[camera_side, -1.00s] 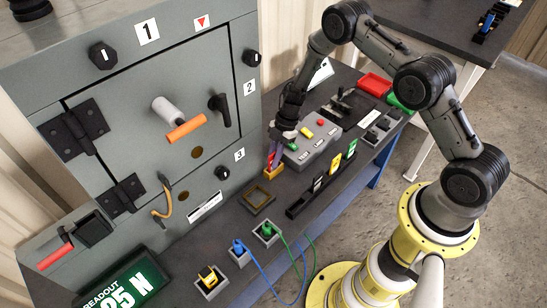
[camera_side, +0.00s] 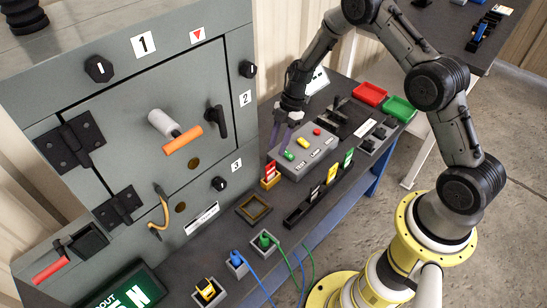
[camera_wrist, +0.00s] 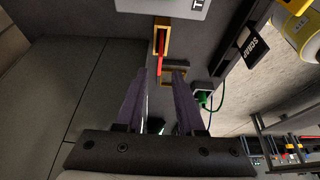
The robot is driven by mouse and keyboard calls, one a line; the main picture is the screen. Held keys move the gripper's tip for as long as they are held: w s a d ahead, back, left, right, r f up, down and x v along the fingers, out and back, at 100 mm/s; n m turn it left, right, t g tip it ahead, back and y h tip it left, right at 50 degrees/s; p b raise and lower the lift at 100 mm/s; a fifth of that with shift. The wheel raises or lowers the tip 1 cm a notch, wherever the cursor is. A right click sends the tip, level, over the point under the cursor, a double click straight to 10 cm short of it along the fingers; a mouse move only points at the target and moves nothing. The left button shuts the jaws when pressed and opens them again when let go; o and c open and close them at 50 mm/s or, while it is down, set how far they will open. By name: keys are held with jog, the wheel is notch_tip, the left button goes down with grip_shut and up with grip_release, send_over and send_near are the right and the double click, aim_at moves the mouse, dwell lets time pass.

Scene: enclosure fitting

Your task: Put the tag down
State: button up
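The red tag (camera_side: 270,169) stands in a small orange-yellow holder (camera_side: 271,182) on the bench, in front of the enclosure. In the wrist view, the red tag (camera_wrist: 160,64) shows as a thin strip beside the yellow holder (camera_wrist: 162,24). My gripper (camera_side: 288,138) has purple fingers and is beside and above the tag, apart from it, near the grey button box. In the wrist view my gripper (camera_wrist: 161,76) has its fingers spread, with nothing held between them.
The grey button box (camera_side: 304,152) lies close to my fingers. A black rack (camera_side: 319,188) holds several coloured tags. A brass-rimmed square frame (camera_side: 254,210) lies flat nearby. Cabled plugs sit in grey sockets, including a green plug (camera_side: 265,240). Red (camera_side: 370,93) and green (camera_side: 399,108) trays stand at the far end.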

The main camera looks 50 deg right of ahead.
jog(key=w+d+r+m+t+h, duration=0.1)
jog(key=w+r+m+t, duration=0.15)
jog(key=r, duration=0.65)
jog(key=w+d+r+m+t+h, duration=0.15)
jog(key=r+t, duration=0.25)
jog(key=r, duration=0.5)
jog(key=w+r+m+t+h, duration=0.1)
jog(key=w+r+m+t, duration=0.15)
jog(key=r, duration=0.55)
jog(key=s+d+r+m+t+h, duration=0.2)
jog(key=s+d+r+m+h, duration=0.25)
jog(key=s+r, duration=0.45)
jog(key=s+r+m+g, duration=0.15)
jog(key=s+m, duration=0.25)
jog(key=s, duration=0.4)
jog(key=s+a+f+m+g+y, duration=0.1)
jog(key=s+a, duration=0.3)
jog(key=s, duration=0.6)
jog(key=s+a+f+m+g+y, duration=0.2)
jog(key=s+a+f+g, duration=0.1)
jog(key=s, duration=0.6)
jog(key=shift+s+a+f+y, duration=0.35)
jog(key=shift+a+f, duration=0.15)
jog(key=shift+f, duration=0.35)
